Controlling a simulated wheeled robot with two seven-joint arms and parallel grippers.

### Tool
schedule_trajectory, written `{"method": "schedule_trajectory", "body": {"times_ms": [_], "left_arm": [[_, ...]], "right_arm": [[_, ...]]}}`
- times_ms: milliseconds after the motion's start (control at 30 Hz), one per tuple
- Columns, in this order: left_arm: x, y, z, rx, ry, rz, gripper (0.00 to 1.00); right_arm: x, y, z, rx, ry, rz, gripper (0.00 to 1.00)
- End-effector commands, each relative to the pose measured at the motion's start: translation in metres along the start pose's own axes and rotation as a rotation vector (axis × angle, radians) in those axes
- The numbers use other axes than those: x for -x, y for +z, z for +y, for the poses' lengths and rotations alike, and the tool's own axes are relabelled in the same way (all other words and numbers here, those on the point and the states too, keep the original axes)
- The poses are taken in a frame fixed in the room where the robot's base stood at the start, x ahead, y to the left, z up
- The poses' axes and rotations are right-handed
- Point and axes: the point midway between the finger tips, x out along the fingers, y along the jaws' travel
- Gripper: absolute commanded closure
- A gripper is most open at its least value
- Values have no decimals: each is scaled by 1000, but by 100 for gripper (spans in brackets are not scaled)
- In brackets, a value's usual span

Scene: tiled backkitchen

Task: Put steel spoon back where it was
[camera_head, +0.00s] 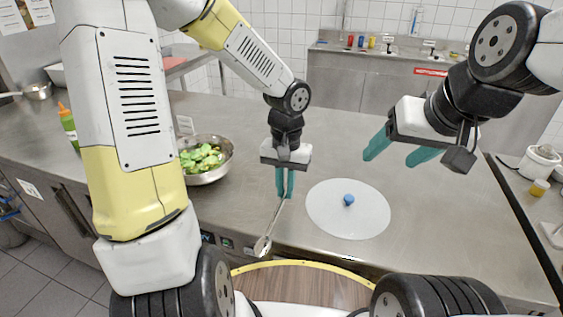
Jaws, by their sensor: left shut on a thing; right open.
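My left gripper (285,194) points down above the front part of the steel counter, its teal fingers shut on the steel spoon (263,245). The spoon hangs below the fingers, tilted, with its bowl end low and to the left, near the counter's front edge. My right gripper (392,154) is open and empty, raised above the counter on the right. The upper part of the spoon's handle is hidden between the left fingers.
A metal bowl of green vegetables (226,160) stands left of my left gripper. A round white lid with a blue knob (330,222) lies to its right. A green bottle (68,125) stands far left. The counter (345,130) behind the lid is clear.

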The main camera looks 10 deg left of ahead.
Motion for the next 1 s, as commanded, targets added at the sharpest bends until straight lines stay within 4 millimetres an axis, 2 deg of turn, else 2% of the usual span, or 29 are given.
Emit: {"method": "schedule_trajectory", "body": {"times_ms": [133,400,533,833,1000], "left_arm": [[-3,-25,-11,4,4,-1,100],[-9,-92,-41,4,5,0,100],[-10,-118,-52,3,4,1,100],[-14,-146,-65,2,2,-1,100],[-41,-144,-64,0,2,-2,100]], "right_arm": [[0,0,0,0,0,1,34],[0,0,0,0,0,0,34],[0,0,0,0,0,0,34],[0,0,0,0,0,0,34],[0,0,0,0,0,0,34]]}}
